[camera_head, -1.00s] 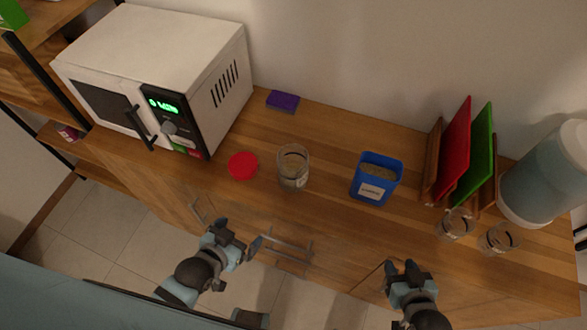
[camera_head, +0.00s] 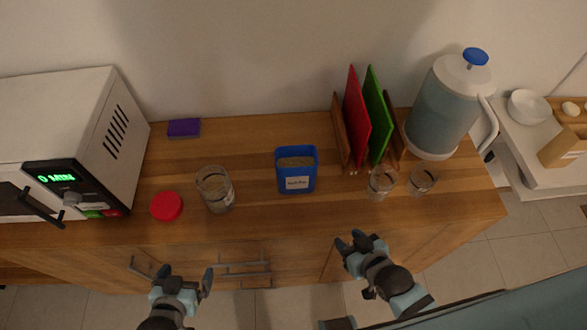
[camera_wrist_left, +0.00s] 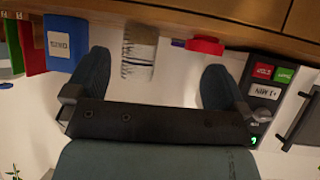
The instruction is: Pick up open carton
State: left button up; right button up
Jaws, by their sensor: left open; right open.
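The open carton (camera_head: 297,183) is blue with a white label and stands upright on the wooden counter, its open top showing grainy brown contents. It also shows in the left wrist view (camera_wrist_left: 62,50) at the upper left. My left gripper (camera_head: 182,277) is open and empty in front of the counter, below and left of the carton. My right gripper (camera_head: 356,243) is open and empty near the counter's front edge, right of and nearer than the carton. Neither gripper touches the carton.
A glass jar (camera_head: 214,192) and a red lid (camera_head: 167,206) are left of the carton. Boards in a rack (camera_head: 356,120), two small glasses (camera_head: 382,183) and a water dispenser (camera_head: 443,108) stand right. A microwave (camera_head: 75,140) and purple box (camera_head: 184,128) are farther left. Counter (camera_head: 262,210) before the carton is clear.

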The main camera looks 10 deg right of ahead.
aim_at(296, 172)
jog(key=k+j, duration=0.1)
jog(key=j, duration=0.35)
jog(key=k+j+z, duration=0.15)
jog(key=j, duration=0.25)
jog(key=k+j, duration=0.1)
jog(key=j, duration=0.35)
jog(key=k+j+z, duration=0.15)
jog(key=j, duration=0.25)
jog(key=k+j, duration=0.15)
jog(key=j, duration=0.25)
jog(key=k+j+z, duration=0.1)
jog(key=j, duration=0.3)
jog(key=k, duration=0.05)
